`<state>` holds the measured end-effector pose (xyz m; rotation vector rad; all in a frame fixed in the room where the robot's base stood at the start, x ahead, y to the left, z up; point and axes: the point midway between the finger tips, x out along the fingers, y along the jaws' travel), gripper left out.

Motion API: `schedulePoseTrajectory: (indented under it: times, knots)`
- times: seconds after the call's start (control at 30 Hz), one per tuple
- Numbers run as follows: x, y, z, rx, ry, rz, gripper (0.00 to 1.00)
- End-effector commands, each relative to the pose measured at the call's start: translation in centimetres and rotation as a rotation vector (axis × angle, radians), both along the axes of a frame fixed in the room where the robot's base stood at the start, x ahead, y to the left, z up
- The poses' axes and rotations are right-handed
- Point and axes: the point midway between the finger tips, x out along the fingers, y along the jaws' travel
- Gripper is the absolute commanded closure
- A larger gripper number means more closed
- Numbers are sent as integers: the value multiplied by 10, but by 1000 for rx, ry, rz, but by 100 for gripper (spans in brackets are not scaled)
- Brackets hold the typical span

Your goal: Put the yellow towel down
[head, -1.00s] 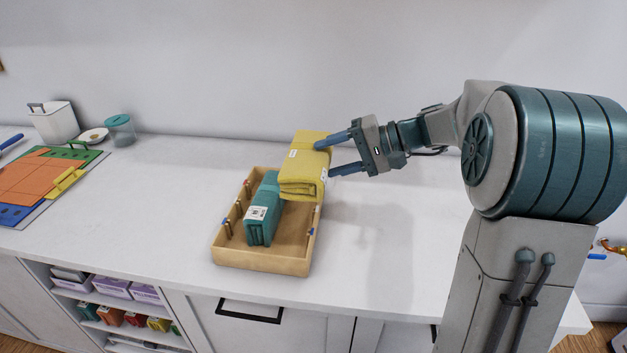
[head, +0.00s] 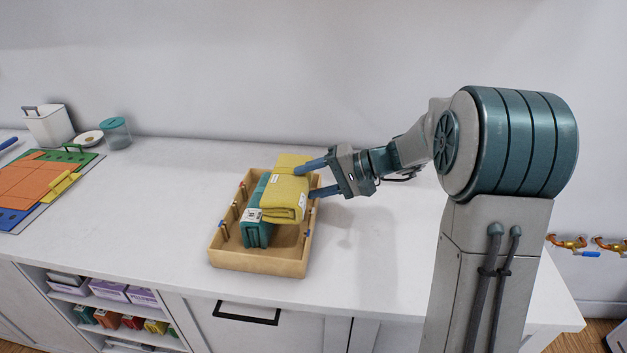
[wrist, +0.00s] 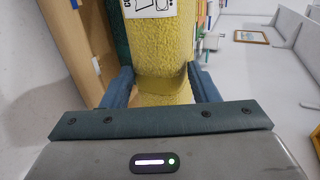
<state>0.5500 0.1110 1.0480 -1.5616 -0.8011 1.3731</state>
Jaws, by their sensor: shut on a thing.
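The yellow towel (head: 286,196) is a folded bundle with a white label. It is in my gripper (head: 318,178), which is shut on it from the right. The towel is over the right part of the wooden tray (head: 258,262), close beside the teal folded towel (head: 257,232) standing in it. I cannot tell whether the yellow towel touches the tray floor. In the wrist view the yellow towel (wrist: 160,50) runs between my two blue fingers, with its label at the top and a tray wall to the left.
Short pegs line the tray's sides. The white counter (head: 370,235) is clear right of the tray. To the left lie colored mats (head: 40,185), with a white bin (head: 48,124) and a teal-lidded jar (head: 116,132) behind. A wall rises at the back.

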Motion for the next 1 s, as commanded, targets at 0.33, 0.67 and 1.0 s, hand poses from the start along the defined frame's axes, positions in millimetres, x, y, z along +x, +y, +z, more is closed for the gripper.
schedulePoseTrajectory:
  times: [0.33,0.67,1.0]
  knots:
    - [0,0,-9,1,-1,0,82]
    - [0,0,-10,0,0,0,24]
    - [0,0,-4,1,0,1,24]
